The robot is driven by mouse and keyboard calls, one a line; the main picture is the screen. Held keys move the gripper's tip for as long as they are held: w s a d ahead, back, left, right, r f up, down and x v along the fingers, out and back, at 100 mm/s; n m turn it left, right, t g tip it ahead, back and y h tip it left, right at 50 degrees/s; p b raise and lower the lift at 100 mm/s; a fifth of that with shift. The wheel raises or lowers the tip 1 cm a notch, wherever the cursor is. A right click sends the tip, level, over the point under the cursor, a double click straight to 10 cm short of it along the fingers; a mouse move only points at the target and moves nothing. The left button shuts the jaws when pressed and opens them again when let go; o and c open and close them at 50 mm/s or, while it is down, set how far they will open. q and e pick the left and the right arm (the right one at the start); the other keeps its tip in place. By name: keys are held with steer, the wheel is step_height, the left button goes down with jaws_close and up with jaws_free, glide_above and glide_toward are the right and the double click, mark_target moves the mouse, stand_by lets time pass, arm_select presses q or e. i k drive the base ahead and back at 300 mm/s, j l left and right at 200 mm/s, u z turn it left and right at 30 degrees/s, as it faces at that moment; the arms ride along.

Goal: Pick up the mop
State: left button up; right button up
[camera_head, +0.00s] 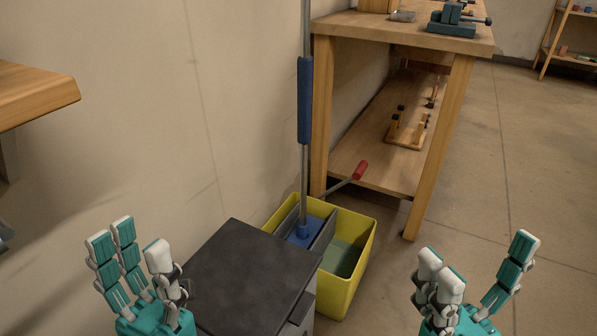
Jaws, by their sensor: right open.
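The mop (304,100) stands upright near the wall, with a grey metal pole and a blue grip sleeve. Its top is cut off by the frame. Its blue lower end sits in the grey insert of a yellow bucket (342,295), and what lies below is hidden. My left gripper (137,242) is at the lower left, fingers spread, empty and apart from the mop. My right gripper (482,257) is at the lower right, open and empty, to the right of the bucket.
A dark-topped box (245,275) stands in front of the bucket. A lever with a red handle (360,170) sticks up from the bucket. A wooden workbench (455,130) stands behind, with a vise on top. A wooden ledge (35,95) juts in at left. The floor at right is clear.

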mark_target(304, 234)
steer(key=i+l+u, duration=0.25)
steer(key=l, duration=0.15)
steer(key=l+u, duration=0.25)
steer(key=l, duration=0.15)
steer(key=i+l+u, duration=0.1)
steer(key=l+u, duration=0.15)
steer(key=l, duration=0.2)
steer(key=u, duration=1.25)
